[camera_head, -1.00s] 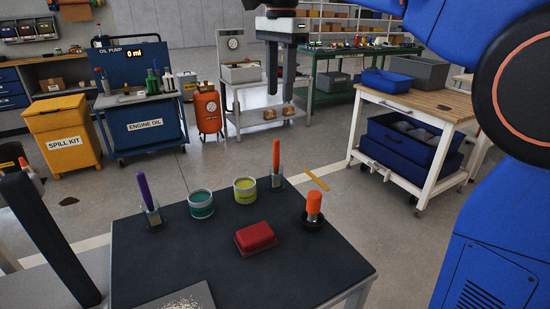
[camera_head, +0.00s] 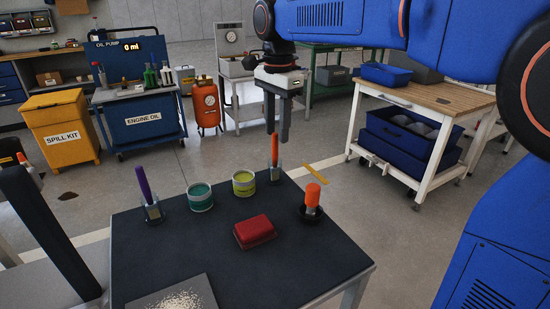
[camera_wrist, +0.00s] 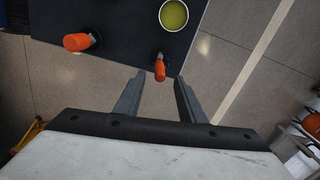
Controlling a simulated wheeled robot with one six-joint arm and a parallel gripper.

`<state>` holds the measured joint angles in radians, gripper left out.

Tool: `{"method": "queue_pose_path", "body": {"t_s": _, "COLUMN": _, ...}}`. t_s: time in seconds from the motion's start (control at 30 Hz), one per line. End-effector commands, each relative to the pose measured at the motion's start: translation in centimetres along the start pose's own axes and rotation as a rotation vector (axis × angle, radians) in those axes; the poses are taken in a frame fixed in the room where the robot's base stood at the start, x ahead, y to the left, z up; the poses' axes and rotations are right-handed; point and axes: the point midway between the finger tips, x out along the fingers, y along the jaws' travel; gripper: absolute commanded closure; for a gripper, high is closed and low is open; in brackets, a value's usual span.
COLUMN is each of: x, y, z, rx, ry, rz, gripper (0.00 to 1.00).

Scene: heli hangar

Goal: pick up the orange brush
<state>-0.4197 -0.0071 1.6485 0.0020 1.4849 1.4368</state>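A slim orange-handled brush (camera_head: 274,150) stands upright in a small grey holder near the far edge of the dark table (camera_head: 215,240). It shows in the wrist view (camera_wrist: 160,68) near the table edge. My gripper (camera_head: 277,136) is open and empty, pointing down, its fingertips close to the top of that handle in the head view. In the wrist view the brush lies just beyond and between the fingertips (camera_wrist: 160,77), apart from both. A thicker orange-handled item (camera_head: 313,194) stands in a round black base at the table's right; it also shows in the wrist view (camera_wrist: 78,42).
A yellow-green tin (camera_head: 244,184), a teal tin (camera_head: 200,198), a purple-handled item (camera_head: 144,186), a red block (camera_head: 255,232) and a grey speckled plate (camera_head: 180,300) share the table. A wooden-topped cart (camera_head: 425,98) stands behind right. Open floor lies beyond the far edge.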

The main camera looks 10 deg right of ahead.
Motion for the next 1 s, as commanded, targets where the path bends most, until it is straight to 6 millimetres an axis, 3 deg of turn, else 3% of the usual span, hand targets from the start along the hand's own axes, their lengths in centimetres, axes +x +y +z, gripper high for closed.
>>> {"method": "queue_pose_path", "body": {"t_s": 0.3, "x": 3.9, "y": 0.2, "z": 0.6, "rx": 0.001, "ry": 0.000, "rz": 0.001, "gripper": 0.64}}
{"method": "queue_pose_path", "body": {"t_s": 0.6, "x": 4.4, "y": 0.2, "z": 0.6, "rx": 0.000, "ry": 0.000, "rz": 0.000, "gripper": 0.64}}
{"method": "queue_pose_path", "body": {"t_s": 0.63, "x": 4.4, "y": 0.2, "z": 0.6, "rx": 0.000, "ry": 0.000, "rz": 0.000, "gripper": 0.66}}
{"method": "queue_pose_path", "body": {"t_s": 0.77, "x": 4.4, "y": 0.2, "z": 0.6, "rx": 0.000, "ry": 0.000, "rz": 0.000, "gripper": 0.97}}
{"method": "queue_pose_path", "body": {"t_s": 1.0, "x": 4.4, "y": 0.2, "z": 0.6, "rx": 0.000, "ry": 0.000, "rz": 0.000, "gripper": 1.00}}
